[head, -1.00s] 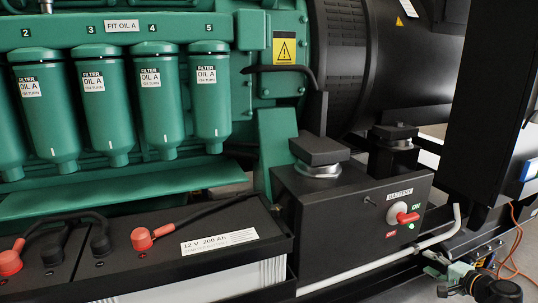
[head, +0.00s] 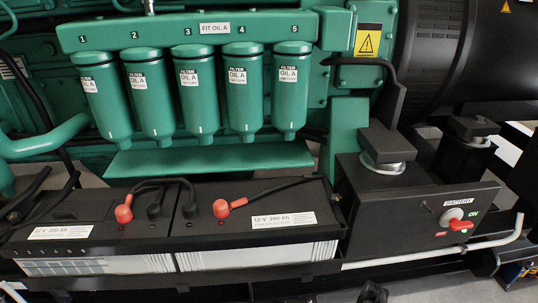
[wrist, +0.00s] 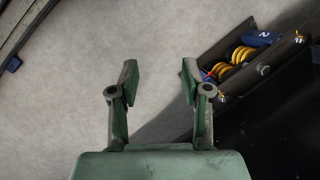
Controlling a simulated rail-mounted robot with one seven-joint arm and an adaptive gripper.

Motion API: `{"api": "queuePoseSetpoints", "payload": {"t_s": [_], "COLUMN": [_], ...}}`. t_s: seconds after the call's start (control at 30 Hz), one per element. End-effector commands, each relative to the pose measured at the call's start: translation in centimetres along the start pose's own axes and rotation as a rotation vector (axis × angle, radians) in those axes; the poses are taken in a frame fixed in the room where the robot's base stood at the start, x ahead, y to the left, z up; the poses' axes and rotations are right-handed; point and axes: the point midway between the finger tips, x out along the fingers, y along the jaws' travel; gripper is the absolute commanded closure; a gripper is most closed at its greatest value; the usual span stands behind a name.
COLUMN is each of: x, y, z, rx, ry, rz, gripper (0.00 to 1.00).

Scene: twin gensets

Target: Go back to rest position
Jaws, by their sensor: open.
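My gripper (wrist: 160,80) is open and empty in the wrist view. Its two green-grey fingers stand apart above bare grey floor, with nothing between them. In the head view only a small dark piece shows at the bottom edge, perhaps part of my arm; the fingers cannot be made out there. The battery switch (head: 459,224) has a red handle and sits on the front of a black box (head: 400,232) at the right. My gripper is not touching it.
Green oil filters (head: 200,100) hang in a row on the engine. Black batteries (head: 265,230) with red terminal caps stand below.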

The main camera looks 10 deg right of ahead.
Motion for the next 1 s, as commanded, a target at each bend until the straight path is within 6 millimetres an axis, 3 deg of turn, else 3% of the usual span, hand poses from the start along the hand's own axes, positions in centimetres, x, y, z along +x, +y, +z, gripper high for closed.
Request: {"api": "queuePoseSetpoints", "payload": {"t_s": [0.03,0.1,0.5,0.7,1.0], "x": [-0.4,0.1,0.4,0.1,0.0], "y": [-1.0,-1.6,-3.3,-3.6,-3.9], "z": [2.6,5.2,18.9,22.1,22.6], "rx": [-0.054,-0.120,-0.448,-0.533,-0.557], "ry": [-0.039,-0.084,-0.297,-0.346,-0.349], "rz": [0.047,0.109,0.363,0.414,0.425], "gripper": [0.52,0.52,0.52,0.52,0.52]}}
